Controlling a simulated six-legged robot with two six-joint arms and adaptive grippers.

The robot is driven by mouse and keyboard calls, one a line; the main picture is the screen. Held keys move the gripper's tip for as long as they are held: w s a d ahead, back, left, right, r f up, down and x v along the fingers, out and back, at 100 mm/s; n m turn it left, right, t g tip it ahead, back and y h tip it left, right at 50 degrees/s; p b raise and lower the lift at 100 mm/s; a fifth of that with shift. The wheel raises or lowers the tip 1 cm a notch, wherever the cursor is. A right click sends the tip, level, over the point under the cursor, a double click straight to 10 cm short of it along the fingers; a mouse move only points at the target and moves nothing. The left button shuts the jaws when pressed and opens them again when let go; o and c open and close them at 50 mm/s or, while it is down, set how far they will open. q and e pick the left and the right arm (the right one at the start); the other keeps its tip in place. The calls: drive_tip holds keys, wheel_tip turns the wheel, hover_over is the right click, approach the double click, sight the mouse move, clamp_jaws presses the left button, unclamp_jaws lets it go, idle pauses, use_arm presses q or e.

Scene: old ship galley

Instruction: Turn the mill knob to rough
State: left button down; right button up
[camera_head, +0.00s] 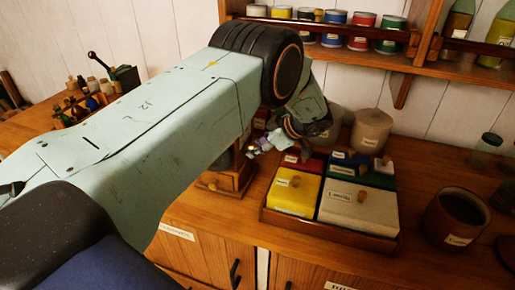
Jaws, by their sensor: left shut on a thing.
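The mill (229,181) looks like a small wooden box with a drawer, standing on the counter at the middle. My left arm covers much of its upper part. My left gripper (257,151) is at the top of the mill, shut on what appears to be the mill knob. The knob itself and any rough marking on it are hidden or too small to make out. My right gripper is not in view.
A wooden tray (327,234) with yellow, white, red, blue and green lidded boxes stands close right of the mill. Behind it are lidded jars (371,131). A dark mug (455,216) stands at right. A shelf (340,52) with coloured tins hangs above.

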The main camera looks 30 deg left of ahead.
use_arm(q)
drive_tip(key=shift+f+g, duration=0.1)
drive_tip(key=shift+g, duration=0.2)
idle(0.4)
drive_tip(key=c, duration=1)
unclamp_jaws()
drive_tip(key=shift+a, duration=0.1)
drive_tip(key=v, duration=1.2)
drive_tip(key=shift+a, duration=0.1)
drive_tip(key=shift+s, duration=0.1)
